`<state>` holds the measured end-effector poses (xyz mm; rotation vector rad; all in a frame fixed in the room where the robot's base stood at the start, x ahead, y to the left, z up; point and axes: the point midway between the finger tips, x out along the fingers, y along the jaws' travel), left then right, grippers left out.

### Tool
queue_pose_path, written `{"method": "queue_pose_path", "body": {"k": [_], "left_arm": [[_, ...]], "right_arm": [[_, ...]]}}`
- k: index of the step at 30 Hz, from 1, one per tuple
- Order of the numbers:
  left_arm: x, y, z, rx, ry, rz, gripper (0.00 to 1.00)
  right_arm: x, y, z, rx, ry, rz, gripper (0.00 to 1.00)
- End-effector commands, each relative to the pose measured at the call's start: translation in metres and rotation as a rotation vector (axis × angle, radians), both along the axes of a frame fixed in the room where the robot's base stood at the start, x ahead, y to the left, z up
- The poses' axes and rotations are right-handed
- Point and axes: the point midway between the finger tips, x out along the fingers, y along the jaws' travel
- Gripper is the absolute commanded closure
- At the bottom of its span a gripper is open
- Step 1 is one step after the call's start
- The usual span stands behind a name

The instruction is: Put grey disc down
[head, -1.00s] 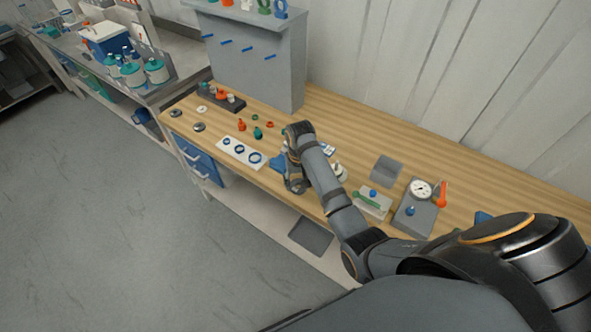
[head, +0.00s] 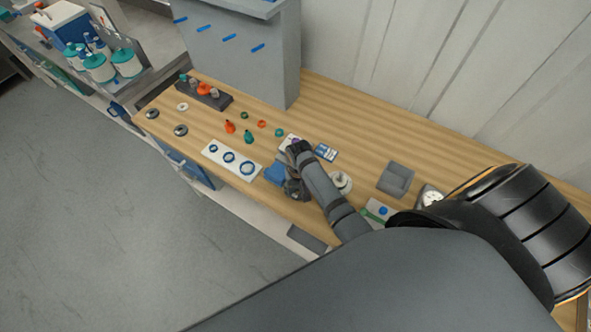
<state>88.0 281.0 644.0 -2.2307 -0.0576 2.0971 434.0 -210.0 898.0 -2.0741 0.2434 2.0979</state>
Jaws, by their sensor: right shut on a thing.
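My right arm reaches in from the lower right, and its gripper (head: 297,190) points down at the front edge of the wooden bench, beside a blue block (head: 276,173). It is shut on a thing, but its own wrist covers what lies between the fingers. The grey disc in its hold cannot be made out. My left gripper is not in view.
A white plate with blue rings (head: 232,161) lies left of the gripper. Small orange and green bottles (head: 248,137) stand behind it. A white round piece (head: 340,181), a grey tray (head: 395,180) and a dial gauge (head: 429,196) are to the right. The back right bench is clear.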

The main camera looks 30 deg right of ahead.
Motion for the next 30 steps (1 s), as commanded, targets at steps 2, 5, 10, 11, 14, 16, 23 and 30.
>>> {"method": "queue_pose_path", "body": {"k": [2,5,10,11,14,16,23,30], "left_arm": [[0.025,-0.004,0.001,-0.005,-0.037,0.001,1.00],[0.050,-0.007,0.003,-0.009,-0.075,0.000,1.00],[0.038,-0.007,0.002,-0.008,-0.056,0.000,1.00],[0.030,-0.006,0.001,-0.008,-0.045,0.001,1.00],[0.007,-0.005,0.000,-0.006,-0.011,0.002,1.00],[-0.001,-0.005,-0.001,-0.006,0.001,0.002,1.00],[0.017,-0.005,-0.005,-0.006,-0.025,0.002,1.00],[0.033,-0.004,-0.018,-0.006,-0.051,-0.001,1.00]], "right_arm": [[0.000,0.000,-0.001,0.000,0.001,0.000,0.87],[-0.001,0.000,-0.001,0.001,0.003,0.000,0.44],[-0.001,0.000,-0.001,0.000,0.002,0.000,0.23],[-0.001,0.000,-0.001,0.000,0.002,0.000,0.23],[0.000,0.000,-0.001,0.000,0.002,0.000,0.23],[0.000,0.000,0.000,0.000,0.002,0.000,0.23],[0.001,0.000,0.013,0.000,-0.002,0.000,0.23],[0.002,-0.001,0.070,0.000,-0.004,0.000,0.23]]}}
